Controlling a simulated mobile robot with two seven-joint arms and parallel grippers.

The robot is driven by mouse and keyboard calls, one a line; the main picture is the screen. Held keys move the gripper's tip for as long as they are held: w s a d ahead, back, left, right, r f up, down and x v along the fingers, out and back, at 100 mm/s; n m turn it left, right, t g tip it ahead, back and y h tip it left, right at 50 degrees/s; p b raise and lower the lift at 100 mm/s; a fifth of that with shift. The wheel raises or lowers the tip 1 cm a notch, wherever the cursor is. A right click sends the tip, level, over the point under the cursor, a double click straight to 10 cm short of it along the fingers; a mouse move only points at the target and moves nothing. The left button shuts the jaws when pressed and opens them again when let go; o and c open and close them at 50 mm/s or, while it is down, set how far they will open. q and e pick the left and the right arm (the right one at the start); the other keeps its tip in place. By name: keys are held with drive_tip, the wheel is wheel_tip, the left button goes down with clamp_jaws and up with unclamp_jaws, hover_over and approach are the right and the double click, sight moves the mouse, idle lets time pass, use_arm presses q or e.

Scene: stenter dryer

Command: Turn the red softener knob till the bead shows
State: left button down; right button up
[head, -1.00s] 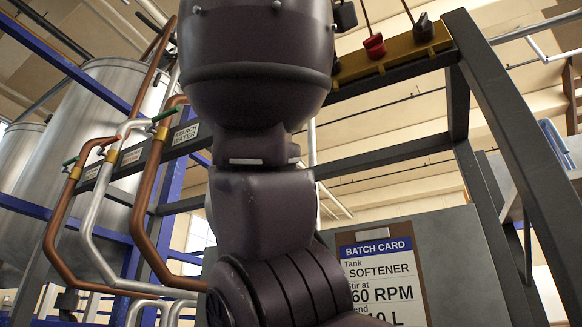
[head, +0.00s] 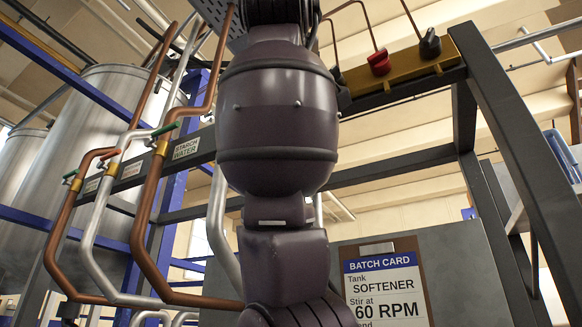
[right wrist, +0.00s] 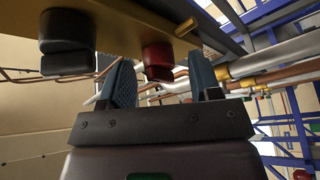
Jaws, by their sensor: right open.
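The red knob (head: 379,62) hangs at the front of a yellow bar (head: 400,76) on the grey frame, at upper right in the head view. In the right wrist view the red knob (right wrist: 158,58) shows just beyond my right gripper (right wrist: 164,80), between its two blue ridged fingertips. The gripper is open and empty; I cannot tell the exact distance to the knob. No bead is visible. My right arm fills the middle of the head view, and its gripper is hidden there. My left gripper is out of view.
A black knob (head: 430,44) sits right of the red one; in the wrist view a black knob (right wrist: 66,32) is at left. A batch card (head: 385,290) reading SOFTENER, 60 RPM is on the grey panel. Copper and steel pipes (head: 150,170) and a steel tank (head: 110,120) stand left.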

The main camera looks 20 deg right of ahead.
drive_tip(key=c, duration=0.9)
drive_tip(key=shift+f+m, duration=0.1)
drive_tip(key=shift+m, duration=0.3)
drive_tip(key=m+h, duration=0.1)
drive_tip(key=m, duration=0.1)
drive_tip(key=m+h+b, duration=0.1)
drive_tip(key=m+h, duration=0.1)
drive_tip(key=m, duration=0.1)
drive_tip(key=m+h+b, duration=0.1)
drive_tip(key=m, duration=0.2)
drive_tip(key=shift+w+a+f+g+h, duration=0.1)
drive_tip(key=shift+w+a+g+h, duration=0.05)
drive_tip(key=shift+g+h, duration=0.2)
drive_tip(key=shift+m, duration=0.4)
